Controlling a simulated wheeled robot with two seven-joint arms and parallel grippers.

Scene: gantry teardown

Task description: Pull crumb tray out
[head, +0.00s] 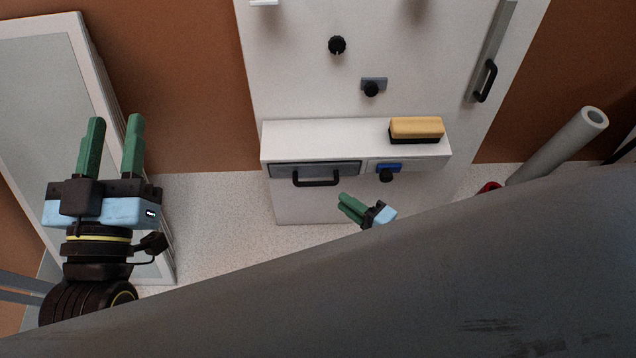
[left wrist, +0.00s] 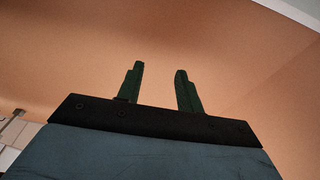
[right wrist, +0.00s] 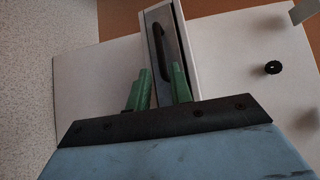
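The crumb tray (head: 343,168) looks like the grey-fronted drawer in the left part of the white ledge, with a black bar handle (head: 316,183). Its front looks flush with the ledge. In the right wrist view the tray front (right wrist: 177,42) and handle (right wrist: 160,45) lie just beyond the fingertips. My right gripper (head: 341,201) is below and right of the handle, apart from it. Its fingers (right wrist: 161,72) show a narrow gap with nothing between them. My left gripper (head: 115,118) is open and empty at the far left, and its fingers (left wrist: 158,68) face a bare orange wall.
A yellow brush (head: 416,128) lies on the ledge. A blue latch with a black knob (head: 387,173) sits right of the tray. A grey tube (head: 560,145) leans at right. A framed panel (head: 40,75) stands at left. My grey body hides the lower right.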

